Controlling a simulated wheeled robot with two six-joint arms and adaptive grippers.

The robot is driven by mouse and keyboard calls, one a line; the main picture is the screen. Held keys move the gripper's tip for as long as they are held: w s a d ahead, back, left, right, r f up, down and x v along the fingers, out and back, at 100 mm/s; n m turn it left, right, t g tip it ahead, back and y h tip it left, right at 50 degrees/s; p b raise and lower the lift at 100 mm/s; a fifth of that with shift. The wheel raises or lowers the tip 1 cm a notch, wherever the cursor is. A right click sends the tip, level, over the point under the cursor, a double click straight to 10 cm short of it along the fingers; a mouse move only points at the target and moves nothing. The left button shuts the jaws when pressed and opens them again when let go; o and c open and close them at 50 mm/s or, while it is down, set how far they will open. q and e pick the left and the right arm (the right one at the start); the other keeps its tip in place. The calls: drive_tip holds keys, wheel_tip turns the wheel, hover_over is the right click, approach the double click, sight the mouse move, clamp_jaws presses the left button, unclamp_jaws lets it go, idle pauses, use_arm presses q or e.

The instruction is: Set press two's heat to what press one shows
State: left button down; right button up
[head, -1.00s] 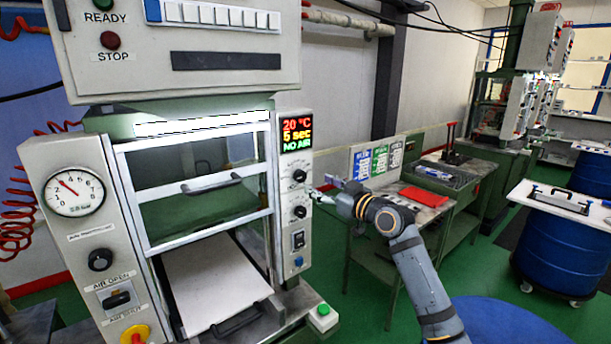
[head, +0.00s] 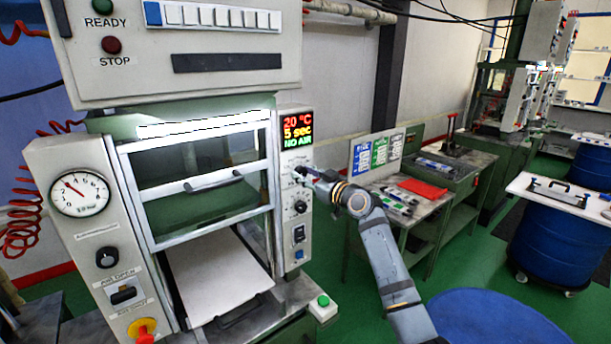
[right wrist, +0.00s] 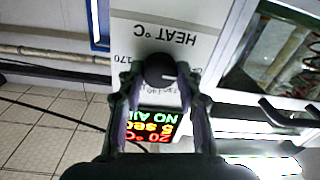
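The press in front of me (head: 185,80) has a side panel with a lit display (head: 297,132) reading 20 °C, 5 sec and NO AIR. Below the display is the black heat knob (head: 300,172); in the right wrist view the heat knob (right wrist: 159,72) shows upside down under the label HEAT °C. My right gripper (head: 303,175) is at this knob, and its fingers (right wrist: 159,80) stand on either side of it, with a thin gap seeming to show on one side. Contact is hard to judge. My left gripper is out of view. I cannot tell this press's number.
A lower knob (head: 300,207) and a switch (head: 299,233) sit under the heat knob. A work table (head: 440,212) with a red sheet (head: 423,188) stands to the right. Other presses (head: 515,100) stand at the back right. A blue drum (head: 560,240) is at the far right.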

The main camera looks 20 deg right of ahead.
drive_tip(key=c, duration=0.3)
